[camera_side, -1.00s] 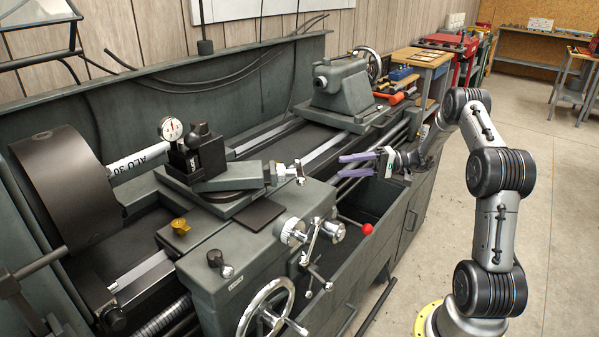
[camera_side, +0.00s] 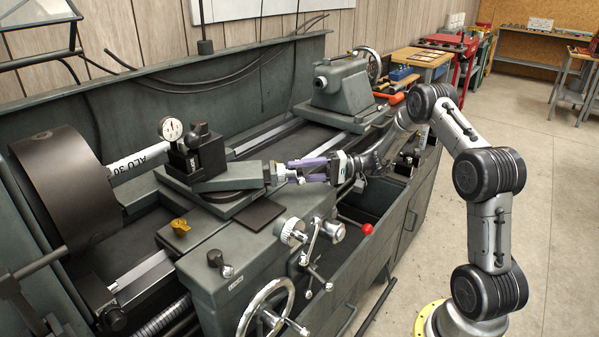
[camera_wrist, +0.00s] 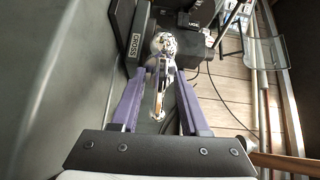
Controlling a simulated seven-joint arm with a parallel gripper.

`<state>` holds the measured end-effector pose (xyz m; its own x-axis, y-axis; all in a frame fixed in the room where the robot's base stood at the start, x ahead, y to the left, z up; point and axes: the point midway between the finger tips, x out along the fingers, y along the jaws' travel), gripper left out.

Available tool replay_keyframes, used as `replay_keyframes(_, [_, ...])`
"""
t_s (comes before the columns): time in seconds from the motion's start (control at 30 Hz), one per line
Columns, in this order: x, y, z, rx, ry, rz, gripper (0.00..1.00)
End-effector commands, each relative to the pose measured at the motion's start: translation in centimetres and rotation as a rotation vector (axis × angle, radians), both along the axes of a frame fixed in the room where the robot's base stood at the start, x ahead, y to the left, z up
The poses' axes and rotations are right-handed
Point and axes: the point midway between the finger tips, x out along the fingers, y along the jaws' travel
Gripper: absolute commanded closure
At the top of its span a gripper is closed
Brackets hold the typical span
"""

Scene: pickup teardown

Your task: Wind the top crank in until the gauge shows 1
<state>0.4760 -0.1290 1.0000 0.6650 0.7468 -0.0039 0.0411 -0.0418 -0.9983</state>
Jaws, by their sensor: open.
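The top crank is the small metal handle (camera_side: 295,176) at the right end of the grey top slide (camera_side: 232,178). In the wrist view the crank (camera_wrist: 163,72) lies between the two purple fingers. My gripper (camera_side: 289,174) is open, its fingertips reaching to either side of the crank; I cannot tell whether either finger touches it. The white round gauge (camera_side: 172,129) stands by the black tool post (camera_side: 200,156), close to a white bar marked "ALU 30" (camera_side: 140,160). The gauge's reading is too small to make out. Part of the crank is hidden by the fingers in the side view.
Below the top slide are a large handwheel (camera_side: 266,308), a second crank (camera_side: 312,240) and a red-knobbed lever (camera_side: 367,229). The dark chuck (camera_side: 68,185) is at left and the tailstock (camera_side: 343,82) behind. A yellow knob (camera_side: 180,226) stands on the carriage.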

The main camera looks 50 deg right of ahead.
Motion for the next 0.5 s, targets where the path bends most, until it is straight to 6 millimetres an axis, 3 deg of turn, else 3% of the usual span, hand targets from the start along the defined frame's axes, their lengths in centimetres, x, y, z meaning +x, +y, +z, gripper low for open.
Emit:
replay_keyframes(0.17, [0.01, 0.01, 0.0, 0.0, 0.0, 0.0, 0.55])
replay_keyframes(0.43, [-0.01, -0.01, 0.0, 0.0, 0.0, 0.0, 1.0])
replay_keyframes(0.5, [-0.01, -0.01, 0.0, 0.0, 0.0, 0.0, 1.0])
